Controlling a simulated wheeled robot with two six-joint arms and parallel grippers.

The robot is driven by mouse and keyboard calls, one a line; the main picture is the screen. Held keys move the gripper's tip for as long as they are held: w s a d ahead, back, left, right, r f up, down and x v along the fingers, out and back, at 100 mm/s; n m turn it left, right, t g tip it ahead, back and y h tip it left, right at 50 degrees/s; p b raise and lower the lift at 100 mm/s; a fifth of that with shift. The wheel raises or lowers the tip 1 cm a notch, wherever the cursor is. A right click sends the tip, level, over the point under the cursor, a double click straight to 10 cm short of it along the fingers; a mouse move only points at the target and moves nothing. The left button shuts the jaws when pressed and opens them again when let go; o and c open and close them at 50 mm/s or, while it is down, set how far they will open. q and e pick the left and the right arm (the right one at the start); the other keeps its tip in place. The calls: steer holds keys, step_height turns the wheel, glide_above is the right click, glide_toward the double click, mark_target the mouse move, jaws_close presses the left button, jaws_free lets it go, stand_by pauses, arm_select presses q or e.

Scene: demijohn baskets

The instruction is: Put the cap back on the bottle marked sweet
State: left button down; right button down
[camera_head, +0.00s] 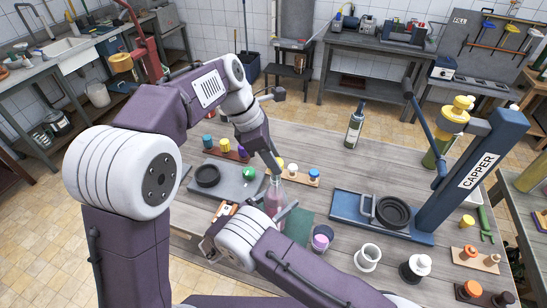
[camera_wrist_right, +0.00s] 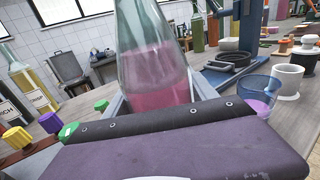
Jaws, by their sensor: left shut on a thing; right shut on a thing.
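A clear glass bottle (camera_head: 275,200) with pink liquid stands upright, or nearly so, on the table in the head view. In the right wrist view the bottle (camera_wrist_right: 155,75) fills the middle. My right gripper (camera_head: 279,216) is shut around its body. I cannot tell whether the cap touches the neck. No "sweet" label is readable on the bottle.
A blue capper (camera_head: 475,170) stands on the right. A dark bottle (camera_head: 355,127) stands behind. A cup with purple content (camera_head: 321,238), a white mug (camera_head: 367,257) and a grey tray (camera_head: 228,173) are close by. Other labelled bottles (camera_wrist_right: 30,88) stand left in the right wrist view.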

arm_select(q)
steer(key=shift+f, duration=0.6)
steer(key=shift+m, duration=0.3)
steer(key=m, duration=0.1)
steer(key=m+g, duration=0.1)
steer(key=m, duration=0.1)
steer(key=m+g, duration=0.1)
steer(key=shift+w+d+m, duration=0.1)
steer(key=shift+w+m, duration=0.15)
steer(key=shift+m, duration=0.15)
steer(key=m+g, duration=0.1)
steer(key=m, duration=0.2)
steer(key=shift+w+f+y, duration=0.1)
steer(key=shift+y, duration=0.3)
steer(key=m+g+y, duration=0.1)
steer(key=m, duration=0.3)
steer(key=shift+m, duration=0.4)
steer(key=c, duration=1)
jaws_free()
